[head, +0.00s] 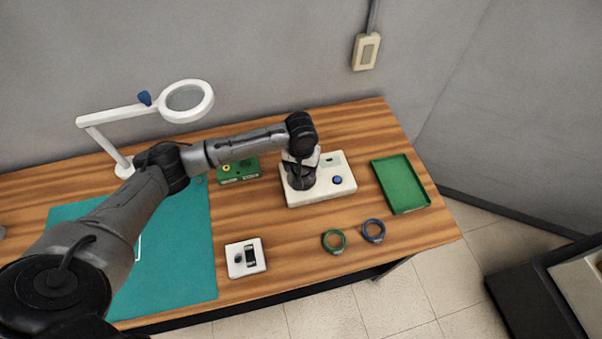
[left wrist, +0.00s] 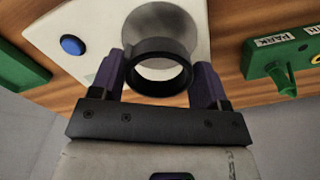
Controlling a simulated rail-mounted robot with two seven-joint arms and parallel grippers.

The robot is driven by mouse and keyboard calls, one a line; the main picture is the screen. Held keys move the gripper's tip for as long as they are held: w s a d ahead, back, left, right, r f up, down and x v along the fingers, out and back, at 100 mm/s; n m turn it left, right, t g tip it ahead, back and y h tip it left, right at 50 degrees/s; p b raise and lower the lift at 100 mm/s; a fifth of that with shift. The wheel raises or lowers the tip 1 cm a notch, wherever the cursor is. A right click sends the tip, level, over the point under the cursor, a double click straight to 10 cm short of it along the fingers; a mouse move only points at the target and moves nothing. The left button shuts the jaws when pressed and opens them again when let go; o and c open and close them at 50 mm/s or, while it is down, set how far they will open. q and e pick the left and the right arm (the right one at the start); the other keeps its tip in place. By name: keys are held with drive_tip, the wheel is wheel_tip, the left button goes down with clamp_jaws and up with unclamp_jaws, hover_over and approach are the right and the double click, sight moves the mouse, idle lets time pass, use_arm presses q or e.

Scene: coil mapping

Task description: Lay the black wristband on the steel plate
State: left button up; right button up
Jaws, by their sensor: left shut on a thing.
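My left gripper (head: 300,178) is over the left part of a white device (head: 322,197) on the wooden table. In the left wrist view, its two fingers (left wrist: 160,76) are shut on the black wristband (left wrist: 158,86), a dark ring held between the fingertips. The round grey steel plate (left wrist: 156,19) on the white device shows just beyond the band and partly through it. I cannot tell whether the band touches the plate. In the head view the gripper and wrist hide the plate. My right gripper is not in view.
A green tray (head: 408,207) lies right of the device. A green wristband (head: 334,231) and a blue one (head: 373,221) lie in front. A green box (head: 240,180) marked PARK stands left. A magnifier lamp (head: 207,89), teal mat (head: 185,284) and small white unit (head: 238,271) are also there.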

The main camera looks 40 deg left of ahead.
use_arm(q)
wheel_tip(320, 180, down, 3)
drive_tip(key=shift+f, duration=0.15)
drive_tip(key=shift+f, duration=0.15)
drive_tip(key=o, duration=0.9)
wheel_tip(320, 180, up, 12)
drive_tip(key=p, duration=0.1)
drive_tip(key=shift+r, duration=0.2)
